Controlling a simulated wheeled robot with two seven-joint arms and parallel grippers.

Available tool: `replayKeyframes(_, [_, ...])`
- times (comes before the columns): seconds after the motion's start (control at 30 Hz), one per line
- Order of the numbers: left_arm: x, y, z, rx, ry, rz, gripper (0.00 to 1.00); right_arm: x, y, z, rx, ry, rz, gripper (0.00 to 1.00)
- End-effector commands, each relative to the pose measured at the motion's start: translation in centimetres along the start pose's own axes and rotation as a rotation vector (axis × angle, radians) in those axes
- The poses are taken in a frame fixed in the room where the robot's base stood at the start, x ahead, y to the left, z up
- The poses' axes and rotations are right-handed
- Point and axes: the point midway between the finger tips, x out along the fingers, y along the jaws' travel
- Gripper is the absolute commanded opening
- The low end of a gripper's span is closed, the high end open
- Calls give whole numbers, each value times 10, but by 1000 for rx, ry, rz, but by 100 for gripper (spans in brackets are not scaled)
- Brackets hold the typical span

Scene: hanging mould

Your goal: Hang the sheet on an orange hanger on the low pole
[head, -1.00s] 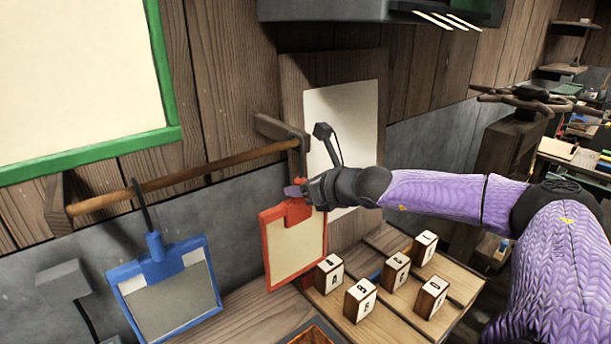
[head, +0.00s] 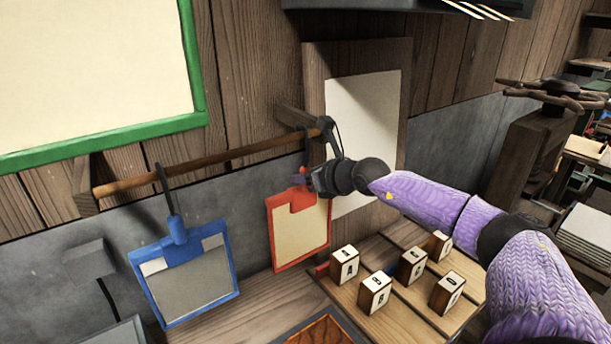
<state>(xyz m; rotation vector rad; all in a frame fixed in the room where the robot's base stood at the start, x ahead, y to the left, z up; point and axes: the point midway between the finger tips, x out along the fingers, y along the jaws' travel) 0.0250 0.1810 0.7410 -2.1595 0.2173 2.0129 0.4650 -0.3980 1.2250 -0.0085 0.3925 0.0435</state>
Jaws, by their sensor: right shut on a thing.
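The low pole (head: 232,155) is a brown wooden rod on two wall brackets. The orange hanger (head: 272,240) is a red-orange clip frame with a cream sheet (head: 302,236) in it. It hangs upright below the pole's right end. My right gripper (head: 312,180) is shut on the top of the orange hanger, coming from the right. A dark hook (head: 307,146) rises from the hanger to the pole near the right bracket. I cannot tell whether it rests over the pole. My left gripper is not in view.
A blue hanger (head: 138,285) with a grey sheet hangs on the pole's left part. Several lettered blocks (head: 411,265) stand on a slatted wooden shelf at the lower right. A green-framed board (head: 195,60) is on the wall above. The pole's middle is clear.

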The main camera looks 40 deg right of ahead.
Motion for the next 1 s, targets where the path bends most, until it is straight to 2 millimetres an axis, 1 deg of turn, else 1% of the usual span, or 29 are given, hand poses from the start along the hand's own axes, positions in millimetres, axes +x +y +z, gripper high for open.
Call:
replayKeyframes(0.03, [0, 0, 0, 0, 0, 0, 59, 0, 0, 0, 0, -1, 0, 0])
replayKeyframes(0.07, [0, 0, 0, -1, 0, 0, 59, 0, 0, 0, 0, -1, 0, 40])
replayKeyframes(0.1, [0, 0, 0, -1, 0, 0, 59, 0, 0, 0, 0, -1, 0, 48])
replayKeyframes(0.17, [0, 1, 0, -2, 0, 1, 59, 0, 0, 0, 0, -1, 0, 61])
replayKeyframes(0.2, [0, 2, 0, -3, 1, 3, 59, 0, 0, 0, 0, -1, 0, 70])
replayKeyframes(0.23, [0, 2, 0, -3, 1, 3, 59, 0, 0, 0, 0, -1, 0, 75])
replayKeyframes(0.47, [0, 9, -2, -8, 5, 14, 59, -1, 0, 0, -1, 1, -1, 75])
replayKeyframes(0.53, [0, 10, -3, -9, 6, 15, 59, -4, -1, 0, -2, 0, -2, 75])
replayKeyframes(0.67, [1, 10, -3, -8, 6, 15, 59, -23, -1, -1, -8, 5, -3, 75])
replayKeyframes(0.77, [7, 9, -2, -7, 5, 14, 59, -39, -3, -3, -10, 4, -9, 75])
replayKeyframes(0.83, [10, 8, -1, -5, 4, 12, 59, -49, -1, -3, -10, 7, -2, 75])
replayKeyframes(1.0, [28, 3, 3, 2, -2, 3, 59, -69, -1, -4, -10, 1, -2, 75])
